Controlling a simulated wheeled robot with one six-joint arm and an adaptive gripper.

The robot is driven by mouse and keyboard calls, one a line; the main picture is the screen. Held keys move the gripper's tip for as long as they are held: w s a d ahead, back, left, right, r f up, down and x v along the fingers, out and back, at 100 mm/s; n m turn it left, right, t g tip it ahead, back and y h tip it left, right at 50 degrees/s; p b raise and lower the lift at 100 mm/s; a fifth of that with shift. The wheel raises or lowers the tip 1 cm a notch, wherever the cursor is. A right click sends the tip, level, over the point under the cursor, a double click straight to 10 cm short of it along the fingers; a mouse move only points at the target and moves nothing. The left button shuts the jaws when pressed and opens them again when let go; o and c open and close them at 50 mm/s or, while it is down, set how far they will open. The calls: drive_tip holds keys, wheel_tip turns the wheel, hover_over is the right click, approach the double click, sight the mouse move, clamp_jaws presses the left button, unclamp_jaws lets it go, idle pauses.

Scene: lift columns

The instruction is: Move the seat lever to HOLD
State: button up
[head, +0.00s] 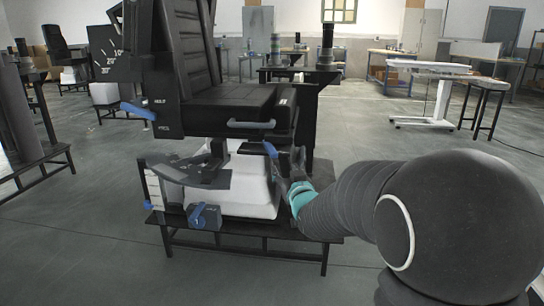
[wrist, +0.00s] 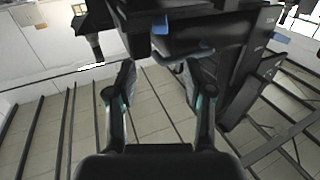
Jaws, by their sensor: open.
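A black seat (head: 232,107) with a tall backrest stands on a white base (head: 250,187). A blue lever (head: 138,111) sticks out left of the seat's side bracket, between small white labels; the upper one seems to read HOLD. Another blue lever (head: 270,149) hangs under the seat's front edge. I cannot tell which is the seat lever. My gripper (head: 292,160) is right of the hanging lever, near the seat's underside. In the wrist view my gripper (wrist: 158,84) is open, with nothing between its fingers; a blue piece (wrist: 160,25) shows beyond them.
Tables and another seat stand farther back. The floor at left front is clear.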

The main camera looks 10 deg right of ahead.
sight(275, 155)
drive_tip(key=w, duration=0.9)
drive_tip(key=w+a+p, duration=0.1)
drive_tip(key=w, duration=0.3)
drive_tip(key=shift+w, duration=0.15)
clamp_jaws()
